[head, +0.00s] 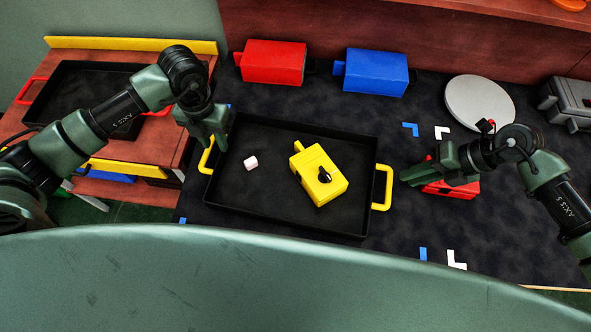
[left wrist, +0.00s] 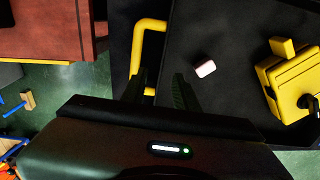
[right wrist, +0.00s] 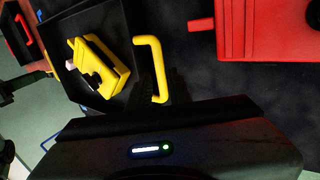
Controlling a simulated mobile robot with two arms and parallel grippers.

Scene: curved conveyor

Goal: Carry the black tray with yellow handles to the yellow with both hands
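The black tray (head: 240,208) with yellow handles lies flat on the dark work surface. It holds a yellow box (head: 320,176) with a black knob and a small pale pink block (head: 251,163). My left gripper (head: 213,138) is above the tray's left handle (head: 206,158); in the left wrist view its open fingers (left wrist: 160,92) reach down by the near end of that handle. My right gripper (head: 408,176) is just right of the right handle (head: 388,188); in the right wrist view its open fingers (right wrist: 162,88) are close around or beside that handle. Contact is unclear.
A red box (head: 273,63) and a blue box (head: 376,73) stand behind the tray. Another red box (head: 455,187) lies under my right arm. A round grey disc (head: 480,103) is at back right. A yellow-edged wooden stand (head: 130,45) at left bears a red-handled black tray (head: 75,85).

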